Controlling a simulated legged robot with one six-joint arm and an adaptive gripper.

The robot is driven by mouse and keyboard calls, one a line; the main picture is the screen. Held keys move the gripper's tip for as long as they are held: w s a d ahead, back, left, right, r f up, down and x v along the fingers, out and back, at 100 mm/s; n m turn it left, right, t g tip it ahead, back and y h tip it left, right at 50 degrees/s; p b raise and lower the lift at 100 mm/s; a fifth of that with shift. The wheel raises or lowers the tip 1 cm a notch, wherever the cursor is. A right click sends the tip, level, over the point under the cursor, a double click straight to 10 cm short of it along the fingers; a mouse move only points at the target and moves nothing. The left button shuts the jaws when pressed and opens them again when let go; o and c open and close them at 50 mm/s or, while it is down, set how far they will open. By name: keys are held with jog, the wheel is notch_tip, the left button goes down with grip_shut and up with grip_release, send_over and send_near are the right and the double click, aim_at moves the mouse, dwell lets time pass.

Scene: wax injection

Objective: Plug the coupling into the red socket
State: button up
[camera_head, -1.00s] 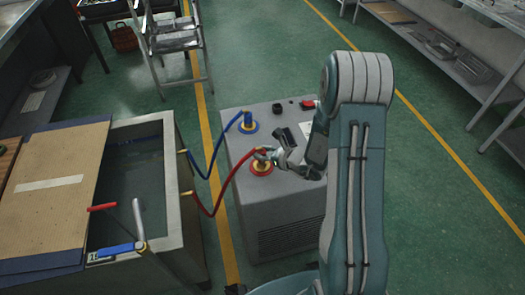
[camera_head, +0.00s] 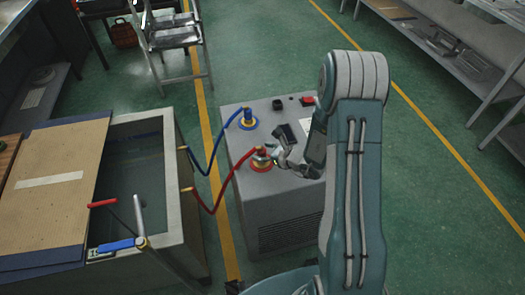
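The red coupling (camera_head: 262,152) stands upright at the red socket (camera_head: 261,167), a red disc with a yellow ring on top of the grey machine (camera_head: 279,188). A red hose runs from it to the metal tank at left. My gripper (camera_head: 273,154) is just right of the coupling, with its fingers spread apart near it. Whether a finger still touches the coupling is too small to tell. How deep the coupling sits is also unclear.
A blue coupling (camera_head: 248,119) with a blue hose stands in a second socket behind. A black knob and a red switch (camera_head: 307,101) are at the machine's back edge. The open metal tank (camera_head: 183,200) is at left, a stepladder (camera_head: 176,40) behind.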

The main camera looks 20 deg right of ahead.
jog(key=v, duration=1.2)
jog(key=shift+f, duration=0.1)
